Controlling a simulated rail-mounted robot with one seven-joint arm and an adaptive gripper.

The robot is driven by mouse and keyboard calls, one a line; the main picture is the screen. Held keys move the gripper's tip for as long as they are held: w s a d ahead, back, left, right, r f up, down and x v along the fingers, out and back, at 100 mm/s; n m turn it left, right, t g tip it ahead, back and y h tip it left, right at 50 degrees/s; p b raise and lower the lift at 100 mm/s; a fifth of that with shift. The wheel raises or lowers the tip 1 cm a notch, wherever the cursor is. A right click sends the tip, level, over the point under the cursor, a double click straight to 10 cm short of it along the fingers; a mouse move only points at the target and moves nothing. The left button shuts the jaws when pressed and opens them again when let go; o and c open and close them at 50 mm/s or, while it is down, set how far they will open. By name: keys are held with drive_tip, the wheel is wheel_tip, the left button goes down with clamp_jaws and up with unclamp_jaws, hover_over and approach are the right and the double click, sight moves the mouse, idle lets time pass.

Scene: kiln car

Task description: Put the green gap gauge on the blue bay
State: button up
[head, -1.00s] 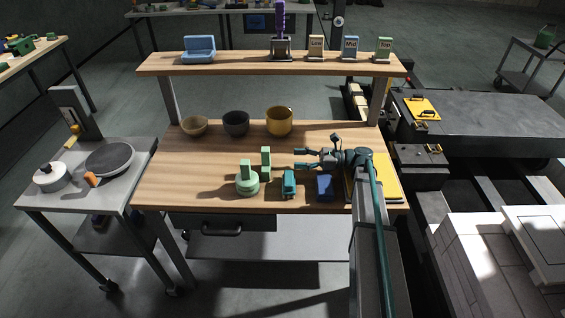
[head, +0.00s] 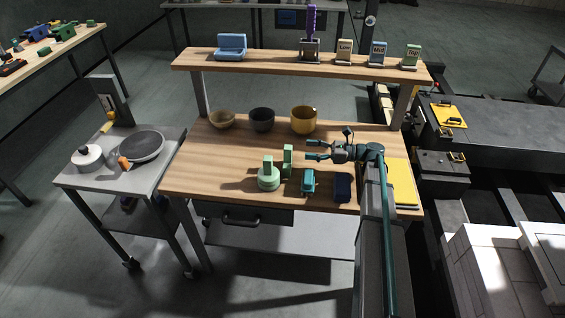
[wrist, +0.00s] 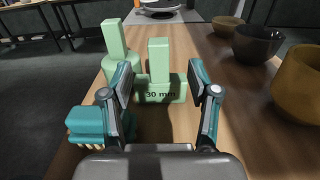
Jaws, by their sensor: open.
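The green gap gauge (head: 288,158) stands upright on the wooden bench, left of my gripper. In the wrist view the gauge (wrist: 160,75) is a pale green upright post on a wider foot marked "30 mm". My gripper (head: 308,149) is open, low over the bench, with its fingers pointing left. In the wrist view the gauge shows ahead, between the fingertips of my gripper (wrist: 160,80); I cannot tell whether they touch it. A blue stepped holder (head: 231,47), likely the blue bay, sits on the raised shelf at the left; nothing shows on it.
A green round-based piece (head: 268,176), a teal block (head: 308,182) and a dark blue block (head: 342,187) stand near the bench front. Several bowls, including a yellow one (head: 304,121), stand behind. The raised shelf (head: 270,62) also holds labelled stands at right.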

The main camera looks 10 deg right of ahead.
sight(288, 147)
drive_tip(key=p+x, duration=0.3)
drive_tip(key=x, duration=0.5)
drive_tip(key=shift+a, duration=0.25)
clamp_jaws()
